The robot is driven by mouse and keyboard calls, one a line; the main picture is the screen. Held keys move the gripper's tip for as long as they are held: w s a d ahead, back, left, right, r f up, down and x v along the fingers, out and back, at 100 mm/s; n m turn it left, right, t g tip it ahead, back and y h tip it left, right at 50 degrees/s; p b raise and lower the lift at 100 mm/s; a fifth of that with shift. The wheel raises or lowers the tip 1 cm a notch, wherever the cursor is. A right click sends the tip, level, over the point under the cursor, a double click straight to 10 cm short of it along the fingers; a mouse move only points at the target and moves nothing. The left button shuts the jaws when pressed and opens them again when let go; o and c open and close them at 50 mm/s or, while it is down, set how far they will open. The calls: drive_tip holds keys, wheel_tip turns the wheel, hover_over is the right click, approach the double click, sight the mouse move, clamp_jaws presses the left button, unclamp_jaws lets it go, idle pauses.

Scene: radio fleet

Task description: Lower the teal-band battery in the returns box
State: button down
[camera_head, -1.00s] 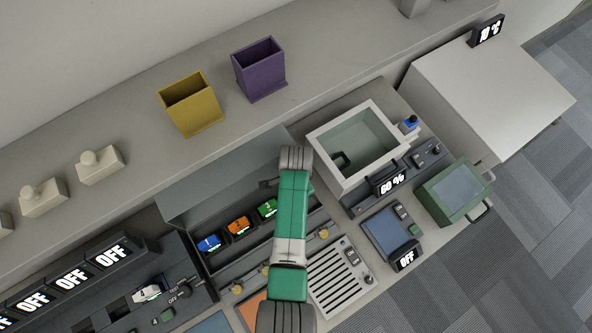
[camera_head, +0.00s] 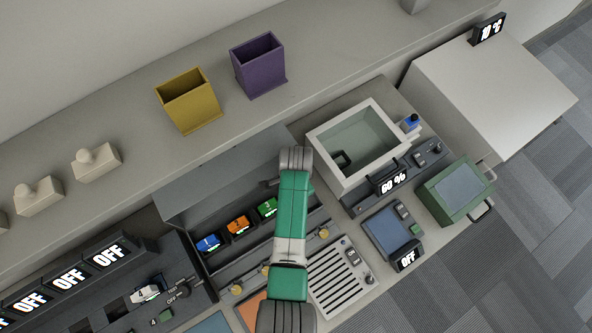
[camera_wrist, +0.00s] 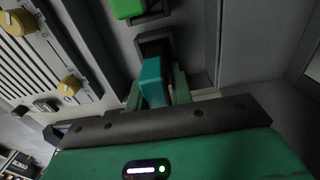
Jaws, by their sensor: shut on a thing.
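My gripper (camera_wrist: 157,92) is shut on a teal block, the teal-band battery (camera_wrist: 152,78), in the wrist view. The battery's far end is at a dark slot (camera_wrist: 153,44); I cannot tell how far it is inside. A green battery (camera_wrist: 128,7) sits in the neighbouring slot. In the head view my arm hides the held battery. Blue (camera_head: 208,243), orange (camera_head: 238,225) and green batteries stand in a row in a dark open-lidded case (camera_head: 190,203), and my arm's end is over its right part. No label shows which container is the returns box.
A pale open box (camera_head: 328,137) with a 60 % display stands right of my arm. A green tray (camera_head: 437,202) is farther right. Yellow (camera_head: 188,103) and purple (camera_head: 259,68) bins stand on the shelf behind. A charger with OFF displays (camera_head: 70,279) is at left.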

drive_tip(key=shift+f, duration=0.35)
drive_tip(key=c, duration=1.2)
unclamp_jaws()
drive_tip(key=shift+o, duration=0.2)
drive_tip(key=shift+r, duration=0.1)
wheel_tip(320, 180, up, 8)
drive_tip(key=shift+f+p, duration=0.15)
drive_tip(key=shift+p, duration=0.3)
